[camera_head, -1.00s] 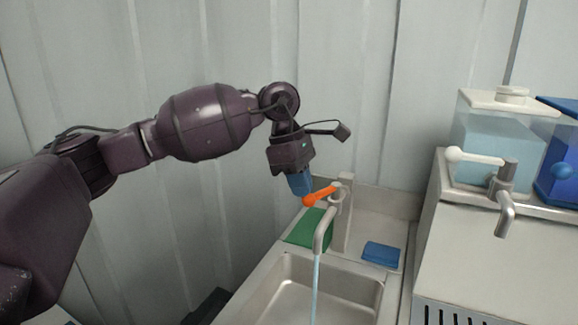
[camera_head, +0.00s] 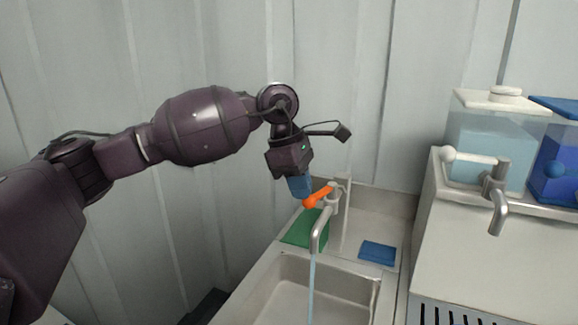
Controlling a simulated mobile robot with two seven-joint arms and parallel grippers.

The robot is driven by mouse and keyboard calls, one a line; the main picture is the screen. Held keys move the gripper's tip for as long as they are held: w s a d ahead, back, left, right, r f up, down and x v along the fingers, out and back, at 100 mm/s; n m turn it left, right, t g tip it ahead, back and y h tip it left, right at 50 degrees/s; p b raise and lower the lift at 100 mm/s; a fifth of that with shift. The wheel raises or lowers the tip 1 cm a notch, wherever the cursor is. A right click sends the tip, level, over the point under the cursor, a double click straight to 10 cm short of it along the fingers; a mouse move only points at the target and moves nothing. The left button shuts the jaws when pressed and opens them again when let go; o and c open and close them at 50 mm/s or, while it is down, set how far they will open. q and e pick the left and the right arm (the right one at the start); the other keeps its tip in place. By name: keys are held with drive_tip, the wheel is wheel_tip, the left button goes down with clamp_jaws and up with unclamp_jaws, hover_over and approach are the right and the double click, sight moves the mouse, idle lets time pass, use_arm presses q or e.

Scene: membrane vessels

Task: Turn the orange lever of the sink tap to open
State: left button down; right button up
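The sink tap (camera_head: 319,229) stands at the back of the metal sink, and a stream of water (camera_head: 311,285) runs from its spout into the basin. Its orange lever (camera_head: 317,197) sticks out to the left of the tap's top, its rounded end toward me. My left gripper (camera_head: 300,188) points down just behind and left of the lever's end, with blue fingertips very close to it. I cannot tell whether they touch. The finger gap is not clear from this angle. My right gripper is not in view.
A green pad (camera_head: 301,228) and a blue sponge (camera_head: 377,253) lie on the sink's back ledge. At right, a counter (camera_head: 480,262) holds a clear tank (camera_head: 485,145) with a white-lever tap (camera_head: 496,190), and a blue tank (camera_head: 558,160). A corrugated wall closes the back.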

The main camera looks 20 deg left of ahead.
use_arm(q)
drive_tip(key=shift+d+f, duration=0.15)
drive_tip(key=shift+f, duration=0.05)
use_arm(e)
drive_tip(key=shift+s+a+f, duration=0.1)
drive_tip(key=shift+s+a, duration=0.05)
use_arm(q)
drive_tip(key=shift+s+d, duration=0.15)
drive_tip(key=shift+d, duration=0.05)
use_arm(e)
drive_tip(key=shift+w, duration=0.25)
use_arm(q)
drive_tip(key=shift+d, duration=0.1)
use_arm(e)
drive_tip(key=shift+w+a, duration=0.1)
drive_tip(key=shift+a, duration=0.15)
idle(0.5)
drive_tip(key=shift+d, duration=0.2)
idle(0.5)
use_arm(q)
drive_tip(key=shift+r, duration=0.1)
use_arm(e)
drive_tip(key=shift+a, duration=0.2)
